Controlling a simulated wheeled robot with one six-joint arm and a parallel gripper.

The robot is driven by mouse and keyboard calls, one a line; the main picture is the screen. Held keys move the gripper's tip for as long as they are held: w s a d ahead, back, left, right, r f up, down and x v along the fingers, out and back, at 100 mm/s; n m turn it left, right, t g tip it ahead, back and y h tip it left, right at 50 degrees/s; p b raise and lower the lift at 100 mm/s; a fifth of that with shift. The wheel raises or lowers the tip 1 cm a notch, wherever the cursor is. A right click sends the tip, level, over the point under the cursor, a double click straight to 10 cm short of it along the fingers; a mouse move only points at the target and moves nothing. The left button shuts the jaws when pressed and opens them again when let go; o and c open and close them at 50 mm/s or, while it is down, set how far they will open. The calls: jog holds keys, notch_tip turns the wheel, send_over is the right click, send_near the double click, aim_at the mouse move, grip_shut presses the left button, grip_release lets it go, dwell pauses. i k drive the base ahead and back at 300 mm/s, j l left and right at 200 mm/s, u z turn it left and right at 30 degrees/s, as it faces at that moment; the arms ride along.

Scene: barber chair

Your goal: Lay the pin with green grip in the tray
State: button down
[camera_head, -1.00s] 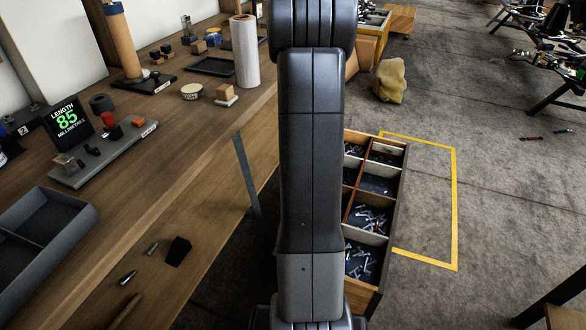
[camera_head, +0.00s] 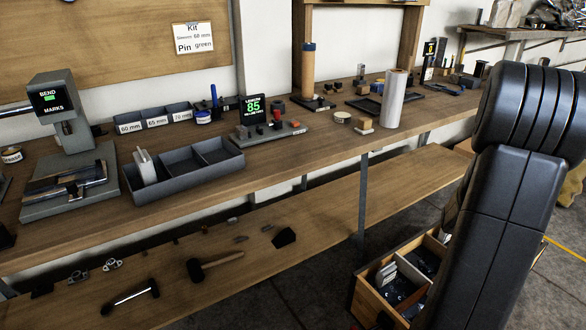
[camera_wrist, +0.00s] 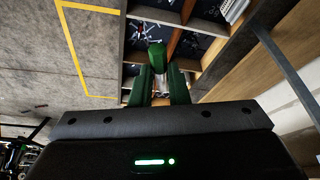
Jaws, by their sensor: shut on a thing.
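In the wrist view my gripper (camera_wrist: 157,82) is shut on the pin with green grip (camera_wrist: 157,56). The green end points away from the wrist, with a pale metal part between the fingers. Behind it are the open drawer's compartments; the height between them is unclear. In the head view a grey tray (camera_head: 187,184) with dividers stands on the workbench, left of the middle. A pale upright block is in its left compartment. My arm fills the right side of the head view, and my gripper and the pin are not visible there.
The open drawer (camera_head: 365,293) with dividers sits low, beside my arm. The gauge reading 85 (camera_head: 252,109) stands right of the tray, and a bending device (camera_head: 66,120) stands left. A paper roll (camera_head: 393,98) stands farther right. The bench front before the tray looks clear.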

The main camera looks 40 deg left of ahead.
aim_at(184, 167)
jog(key=u, duration=2.95)
